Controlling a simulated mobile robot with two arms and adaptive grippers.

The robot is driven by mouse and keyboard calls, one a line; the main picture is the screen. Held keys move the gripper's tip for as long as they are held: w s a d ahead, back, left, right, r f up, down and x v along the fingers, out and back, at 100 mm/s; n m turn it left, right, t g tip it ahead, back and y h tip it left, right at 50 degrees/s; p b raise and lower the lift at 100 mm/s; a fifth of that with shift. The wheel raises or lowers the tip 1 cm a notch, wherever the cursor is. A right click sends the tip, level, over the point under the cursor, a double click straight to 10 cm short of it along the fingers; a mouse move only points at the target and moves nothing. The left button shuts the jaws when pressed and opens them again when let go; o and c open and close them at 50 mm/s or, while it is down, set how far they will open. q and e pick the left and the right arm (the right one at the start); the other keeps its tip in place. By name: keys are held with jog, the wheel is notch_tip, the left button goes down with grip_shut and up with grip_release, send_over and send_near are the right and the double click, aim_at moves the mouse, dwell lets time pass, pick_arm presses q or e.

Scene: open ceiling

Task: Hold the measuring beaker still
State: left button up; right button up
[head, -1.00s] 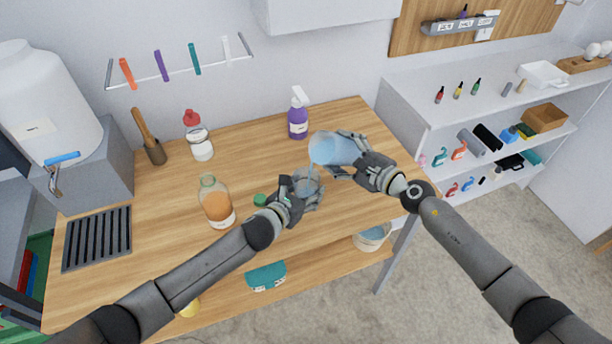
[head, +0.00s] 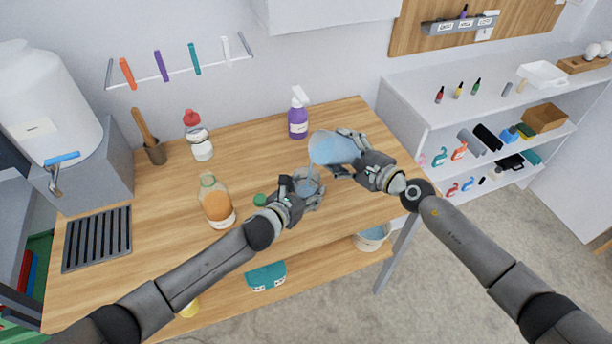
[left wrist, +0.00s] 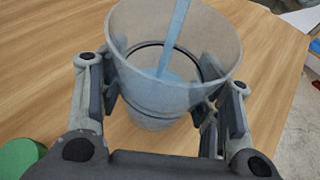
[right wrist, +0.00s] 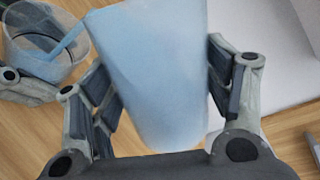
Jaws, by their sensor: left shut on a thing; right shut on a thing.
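The measuring beaker (head: 312,184) is a clear, open-topped cup on or just above the wooden bench. It looks upright in the left wrist view (left wrist: 150,105). My left gripper (head: 303,192) is shut around its sides. A larger translucent container of blue liquid (head: 328,148) is tilted above and beside the beaker. My right gripper (head: 352,158) is shut on that container, also seen in the right wrist view (right wrist: 155,75). A blue stream (left wrist: 174,38) runs from it into the beaker, and some blue liquid shows inside. The beaker's base is partly hidden.
A green cap (left wrist: 18,158) is close left of my left gripper. The bench's right end is fairly clear.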

jog(key=shift+r+n, duration=0.3)
jog(key=shift+r, duration=0.05)
dwell(0.8)
dwell(1.0)
jog(key=shift+f, duration=0.1)
jog(key=shift+f+m, duration=0.6)
jog(key=shift+m, duration=0.2)
jog(key=shift+r+m+y, duration=0.3)
jog(key=shift+m+y, duration=0.1)
jog(key=shift+m, duration=0.3)
jog(key=shift+w+d+f+m, duration=0.1)
jog(key=shift+f+m, duration=0.4)
jog(key=shift+m, duration=0.1)
jog(key=f+m, duration=0.1)
jog(key=d+f+m, duration=0.1)
jog(key=w+f+m+y, duration=0.1)
jog(key=f, duration=0.1)
jog(key=shift+w+d, duration=0.1)
jog(key=shift+d, duration=0.3)
jog(key=shift+w+d+f+m+y, duration=0.3)
jog(key=shift+d+m, duration=0.1)
jog(key=shift+m, duration=0.6)
jog(key=shift+w+d+f+m+y, duration=0.15)
jog(key=shift+d+f+m+y, duration=0.15)
jog(key=shift+m, duration=0.7)
